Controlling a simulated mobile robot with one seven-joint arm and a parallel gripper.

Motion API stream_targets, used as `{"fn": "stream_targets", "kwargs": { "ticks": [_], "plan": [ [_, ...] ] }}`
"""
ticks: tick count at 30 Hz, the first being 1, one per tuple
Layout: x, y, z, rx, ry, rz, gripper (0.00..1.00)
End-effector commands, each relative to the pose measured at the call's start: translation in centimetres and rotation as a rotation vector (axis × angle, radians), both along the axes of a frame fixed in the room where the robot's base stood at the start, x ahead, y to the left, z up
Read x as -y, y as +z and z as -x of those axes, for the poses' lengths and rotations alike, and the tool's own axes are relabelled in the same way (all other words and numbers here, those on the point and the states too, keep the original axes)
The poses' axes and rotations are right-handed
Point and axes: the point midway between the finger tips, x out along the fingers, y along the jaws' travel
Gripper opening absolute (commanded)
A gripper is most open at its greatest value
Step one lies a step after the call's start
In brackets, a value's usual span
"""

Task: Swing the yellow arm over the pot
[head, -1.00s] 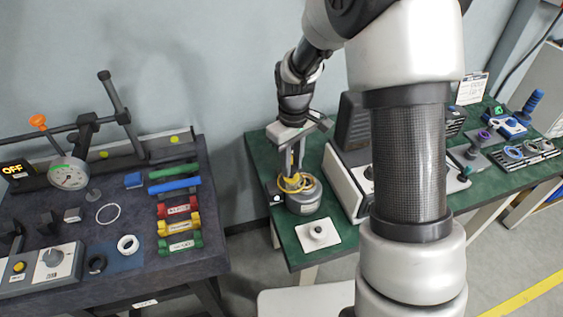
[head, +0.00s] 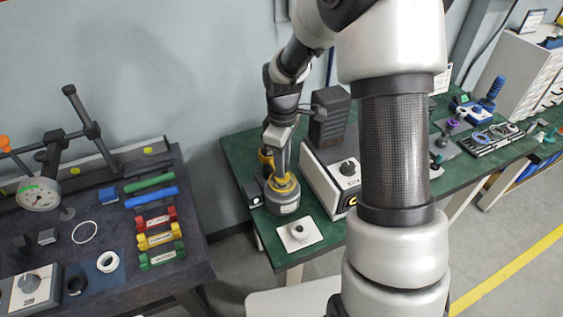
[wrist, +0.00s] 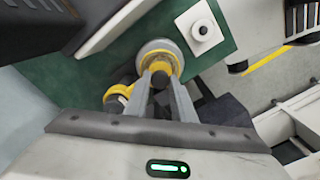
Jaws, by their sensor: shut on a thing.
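The pot (head: 284,206) is a grey round vessel on the green bench in the head view; its rim shows in the wrist view (wrist: 153,45). Yellow parts of the arm (head: 283,184) show at the pot's top, and in the wrist view the yellow arm (wrist: 165,66) lies across it. A second yellow part (wrist: 117,97) stands beside the pot. My gripper (wrist: 161,74) points down over the pot, its fingers shut around a dark round knob of the yellow arm. The fingers hide much of the arm and its contact with the pot.
A grey-and-white machine (head: 332,175) stands close right of the pot. A white pad with a round part (head: 299,233) lies in front, and a small black box (head: 253,194) at left. A dark table (head: 185,268) with gauge and coloured bars is further left.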

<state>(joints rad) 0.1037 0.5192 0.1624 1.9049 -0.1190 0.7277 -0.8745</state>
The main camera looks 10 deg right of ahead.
Motion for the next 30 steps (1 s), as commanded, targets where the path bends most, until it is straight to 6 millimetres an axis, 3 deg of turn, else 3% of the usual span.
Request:
{"fn": "stream_targets", "kwargs": {
  "ticks": [5,6,9,20,26,30],
  "plan": [
    [0.2,0.1,-0.1,0.003,0.001,0.003,0.00],
    [0.2,0.1,-0.1,0.003,0.000,0.003,0.26],
    [0.2,0.1,-0.1,0.003,0.000,0.003,0.41],
    [0.1,0.4,-0.1,0.003,-0.001,0.002,0.41],
    [0.1,3.6,-0.2,0.007,-0.001,0.001,0.41],
    [0.1,7.1,-0.2,0.008,-0.001,0.002,0.41]
  ]
}}
